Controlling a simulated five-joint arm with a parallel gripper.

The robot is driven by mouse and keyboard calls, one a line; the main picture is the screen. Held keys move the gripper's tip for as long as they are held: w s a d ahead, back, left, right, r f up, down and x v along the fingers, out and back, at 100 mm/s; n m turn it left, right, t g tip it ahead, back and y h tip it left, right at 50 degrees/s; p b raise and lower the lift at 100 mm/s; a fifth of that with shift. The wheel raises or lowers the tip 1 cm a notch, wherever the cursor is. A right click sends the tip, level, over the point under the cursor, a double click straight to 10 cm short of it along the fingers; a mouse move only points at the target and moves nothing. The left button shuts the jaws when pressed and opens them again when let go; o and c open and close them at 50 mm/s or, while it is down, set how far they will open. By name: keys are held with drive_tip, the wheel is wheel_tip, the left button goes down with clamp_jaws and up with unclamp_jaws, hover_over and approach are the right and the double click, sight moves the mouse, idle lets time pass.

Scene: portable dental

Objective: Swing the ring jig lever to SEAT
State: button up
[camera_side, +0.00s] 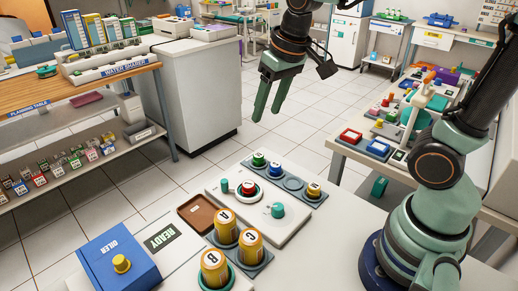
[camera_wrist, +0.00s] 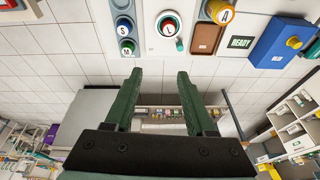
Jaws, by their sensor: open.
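A white panel (camera_side: 238,206) on the bench carries a round white seat with a red-topped piece (camera_side: 248,188) in it. A small teal knob (camera_side: 224,185) stands at the left of the seat, and a second teal knob (camera_side: 275,211) sits on a pale disc to its right. I cannot tell for sure which is the jig lever, and I cannot read a SEAT mark. The wrist view shows the red-topped piece, lettered L (camera_wrist: 168,24), with a teal knob (camera_wrist: 180,45) beside it. My gripper (camera_side: 269,113) is open and empty, high beyond the panel; its fingers also show in the wrist view (camera_wrist: 159,75).
A grey tray (camera_side: 293,184) with green, blue and yellow-topped pieces lies behind the panel. Yellow canisters (camera_side: 226,226), a brown tray (camera_side: 195,213), a READY plate (camera_side: 160,237) and a blue box (camera_side: 113,262) stand nearby. Open floor lies below my gripper.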

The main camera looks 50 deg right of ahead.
drive_tip(key=w+a+f+g, duration=0.2)
drive_tip(key=w+a+f, duration=0.1)
drive_tip(key=w+f, duration=0.15)
drive_tip(key=m+g, duration=0.1)
hover_over(223, 181)
wheel_tip(223, 181, down, 5)
wheel_tip(223, 181, down, 12)
drive_tip(key=shift+d+f, duration=0.1)
drive_tip(key=shift+d, duration=0.05)
clamp_jaws()
idle(1.4)
